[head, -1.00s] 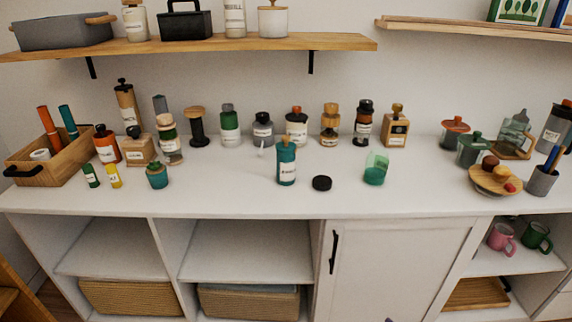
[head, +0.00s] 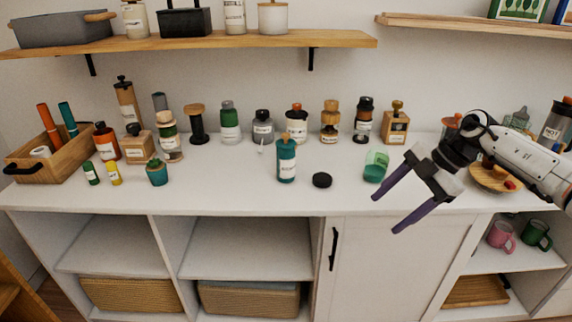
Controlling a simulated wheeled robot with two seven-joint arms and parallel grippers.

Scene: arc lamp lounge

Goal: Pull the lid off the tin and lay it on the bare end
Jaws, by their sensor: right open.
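A teal labelled canister (head: 286,162), which may be the tin, stands upright near the front middle of the white counter. My left gripper is not in view.
A tilted green glass (head: 376,166) stands between the disc and my right arm. A row of jars and bottles lines the back, with a wooden crate (head: 62,163) at left. A round board (head: 490,180) is partly behind my arm. The front strip left of the canister (head: 225,190) is clear.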

